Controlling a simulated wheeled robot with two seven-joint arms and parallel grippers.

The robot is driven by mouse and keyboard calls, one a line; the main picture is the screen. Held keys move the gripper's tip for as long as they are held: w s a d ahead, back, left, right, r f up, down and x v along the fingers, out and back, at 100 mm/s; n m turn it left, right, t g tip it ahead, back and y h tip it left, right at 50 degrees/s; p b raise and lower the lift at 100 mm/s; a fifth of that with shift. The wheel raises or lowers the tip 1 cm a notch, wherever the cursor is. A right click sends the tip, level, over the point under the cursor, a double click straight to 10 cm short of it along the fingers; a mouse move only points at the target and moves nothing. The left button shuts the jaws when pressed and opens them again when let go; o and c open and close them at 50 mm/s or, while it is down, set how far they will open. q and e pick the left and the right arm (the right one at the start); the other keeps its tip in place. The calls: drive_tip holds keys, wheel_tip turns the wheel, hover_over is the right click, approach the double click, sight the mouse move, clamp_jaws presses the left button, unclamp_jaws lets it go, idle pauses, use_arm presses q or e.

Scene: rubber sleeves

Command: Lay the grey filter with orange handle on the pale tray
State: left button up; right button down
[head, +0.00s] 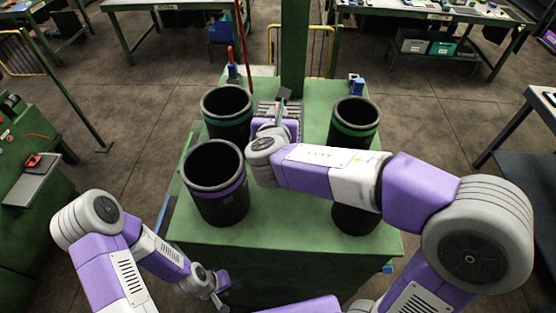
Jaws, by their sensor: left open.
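My right arm reaches across the green table to its middle. Its gripper (277,112) is mostly hidden by its own wrist, and I cannot tell whether it is open or shut. A small dark grey piece (284,92) shows tilted at its tip; I cannot tell whether it is held. My left gripper (219,291) is low at the table's front left edge, open, with nothing seen in it. I cannot make out the grey filter with orange handle. A pale grey flat tray-like panel (28,187) lies on the green bench at the left; I cannot tell whether it is the pale tray.
Another is partly behind my right arm. A green post (293,45) rises at the back. A red item (33,160) lies on the left bench.

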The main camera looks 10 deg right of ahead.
wheel_tip(320, 180, down, 16)
drive_tip(key=shift+r+b, duration=0.15)
drive_tip(key=shift+b, duration=0.95)
drive_tip(key=shift+w+f, duration=0.1)
drive_tip(key=shift+f, duration=0.3)
drive_tip(key=c, duration=1.5)
unclamp_jaws()
drive_tip(key=shift+f, duration=0.15)
drive_tip(key=o, duration=0.4)
drive_tip(key=shift+o, duration=0.2)
drive_tip(key=shift+r, duration=0.2)
